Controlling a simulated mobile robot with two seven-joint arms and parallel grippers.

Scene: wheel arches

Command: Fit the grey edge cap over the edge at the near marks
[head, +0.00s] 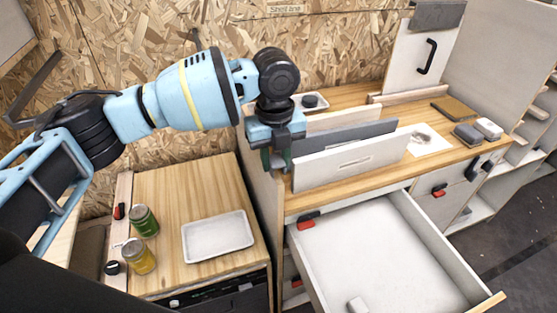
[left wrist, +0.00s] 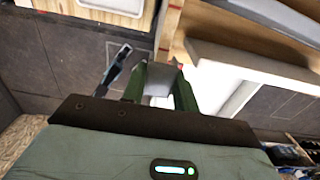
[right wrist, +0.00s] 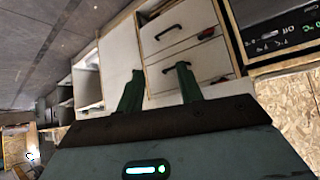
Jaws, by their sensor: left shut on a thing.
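My left gripper (head: 276,162) points down beside the left end of the counter. In the left wrist view my left gripper (left wrist: 159,88) is shut on the grey edge cap (left wrist: 158,78), a small piece between the green fingers. The cap cannot be made out in the head view. Just beyond it in the left wrist view is a wooden panel edge (left wrist: 168,32) with small red marks. I cannot tell whether the cap touches this edge. My right gripper (right wrist: 158,88) is open and empty in the right wrist view, facing drawer fronts.
A white drawer (head: 385,250) stands open in front of the counter. Upright boards (head: 350,162) stand close right of my left gripper. On the lower left worktop are a white tray (head: 217,236), a green jar (head: 145,222) and a yellow jar (head: 138,257).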

